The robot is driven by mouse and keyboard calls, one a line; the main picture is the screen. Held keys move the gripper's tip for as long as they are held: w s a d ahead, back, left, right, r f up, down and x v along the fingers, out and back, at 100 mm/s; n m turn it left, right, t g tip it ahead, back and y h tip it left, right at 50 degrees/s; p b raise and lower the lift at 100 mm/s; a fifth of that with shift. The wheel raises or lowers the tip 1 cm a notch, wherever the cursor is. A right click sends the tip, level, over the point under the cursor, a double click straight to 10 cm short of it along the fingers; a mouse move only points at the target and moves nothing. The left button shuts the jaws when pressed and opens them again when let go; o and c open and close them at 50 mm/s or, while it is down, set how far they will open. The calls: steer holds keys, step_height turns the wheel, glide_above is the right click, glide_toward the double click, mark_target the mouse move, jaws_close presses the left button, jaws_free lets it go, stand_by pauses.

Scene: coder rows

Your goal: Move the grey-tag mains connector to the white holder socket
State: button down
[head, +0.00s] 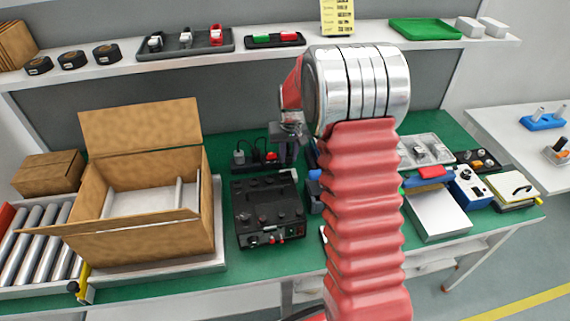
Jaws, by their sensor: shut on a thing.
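My gripper (287,140) is small in view, left of my arm's silver wrist, pointing down over the bench. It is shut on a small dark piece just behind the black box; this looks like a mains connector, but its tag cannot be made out. A dark socket strip (254,165) lies beside it on the left. I cannot pick out the white holder socket for certain. My arm hides the middle of the bench.
A black box with knobs (268,215) stands in front of the strip. An open cardboard box (150,240) is at left. A shelf (120,62) runs behind. At right are a white-topped scale (440,215) and a blue-white device (470,188).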

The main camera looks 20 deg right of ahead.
mark_target(288, 162)
steer(key=shift+f, duration=1.85)
steer(key=shift+f, duration=0.15)
steer(key=c, duration=1.6)
jaws_free()
steer(key=shift+o, duration=0.2)
step_height(288, 162, up, 12)
steer(key=s, duration=0.2)
steer(key=shift+s+a, duration=0.15)
steer(key=shift+a, duration=0.05)
